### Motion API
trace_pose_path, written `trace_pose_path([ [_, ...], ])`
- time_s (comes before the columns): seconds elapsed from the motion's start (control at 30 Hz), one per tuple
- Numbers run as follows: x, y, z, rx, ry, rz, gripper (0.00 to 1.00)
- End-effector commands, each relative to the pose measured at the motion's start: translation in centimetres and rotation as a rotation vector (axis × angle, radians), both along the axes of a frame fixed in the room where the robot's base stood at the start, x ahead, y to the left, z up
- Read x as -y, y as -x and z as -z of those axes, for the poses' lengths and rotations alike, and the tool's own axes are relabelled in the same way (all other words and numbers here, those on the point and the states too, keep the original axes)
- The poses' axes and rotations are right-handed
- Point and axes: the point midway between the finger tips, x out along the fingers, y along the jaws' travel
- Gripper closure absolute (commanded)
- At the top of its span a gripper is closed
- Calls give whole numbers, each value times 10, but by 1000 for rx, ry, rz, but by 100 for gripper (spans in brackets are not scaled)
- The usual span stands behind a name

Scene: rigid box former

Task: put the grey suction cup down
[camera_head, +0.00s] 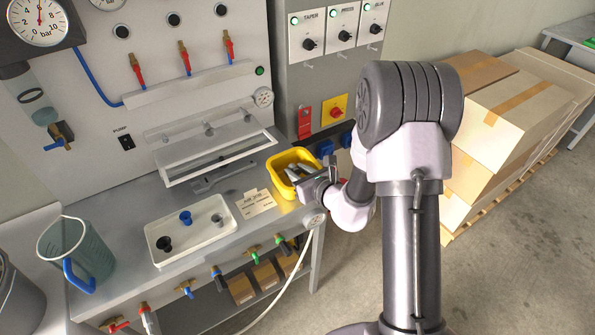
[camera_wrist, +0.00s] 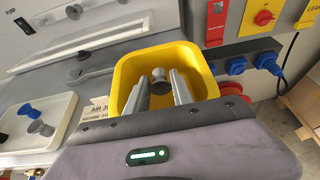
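My gripper (camera_head: 303,178) is over the yellow bin (camera_head: 272,164) on the bench. In the wrist view my gripper (camera_wrist: 161,82) has its two grey fingers inside the bin's outline (camera_wrist: 125,75). The grey suction cup (camera_wrist: 159,76) shows between the fingertips, its round end up, and fills the gap between them. I cannot tell whether it touches the bin floor. In the head view the fingers and bin wall hide most of it.
A white tray (camera_head: 200,238) left of the bin holds a black cup (camera_head: 164,244), a blue cup (camera_head: 185,217) and a small grey piece (camera_head: 217,218). A label card (camera_head: 256,203) lies between. A jug (camera_head: 78,255) stands far left. Blue plugs (camera_wrist: 237,65) sit behind the bin.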

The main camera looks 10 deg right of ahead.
Motion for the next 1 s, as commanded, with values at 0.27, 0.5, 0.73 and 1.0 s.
trace_pose_path([
  [0.27, 8, 28, -19, -16, 1, -2, 56],
  [0.5, 25, 78, -43, -10, 0, 0, 56],
  [0.73, 31, 105, -58, -3, 3, -12, 56],
  [1.0, -121, 183, -185, 240, 327, -830, 56],
])
